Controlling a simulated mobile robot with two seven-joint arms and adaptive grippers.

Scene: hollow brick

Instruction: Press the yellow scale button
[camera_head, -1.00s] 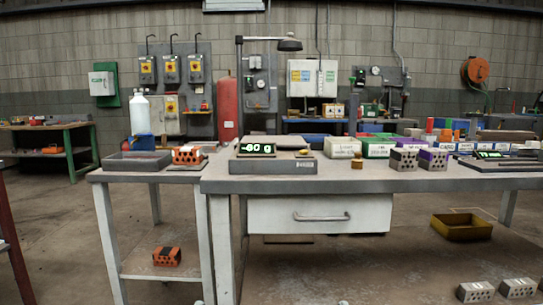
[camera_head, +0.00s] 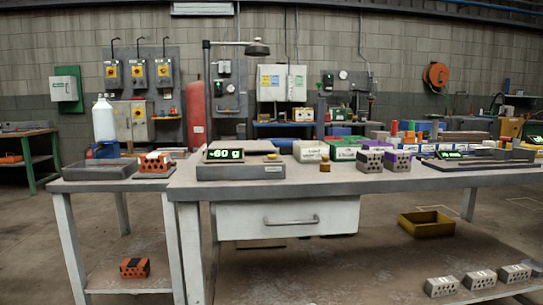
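A scale (camera_head: 240,173) stands on the workbench near its left end. Its dark display (camera_head: 223,155) reads "-60 g" in green. A small yellow button-like piece (camera_head: 272,157) shows on the scale, right of the display; it is too small to make out in detail. A second scale (camera_head: 450,163) with a green-lit display lies at the right of the bench. Neither of my grippers is in view, and nothing touches the first scale.
The workbench (camera_head: 400,183) spans the front, with a drawer below. A brass-coloured piece (camera_head: 325,161), labelled boxes (camera_head: 311,151) and hollow bricks (camera_head: 397,161) stand right of the scale. A side table (camera_head: 110,184) holds a grey tray (camera_head: 98,169), a bottle and an orange brick (camera_head: 155,162).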

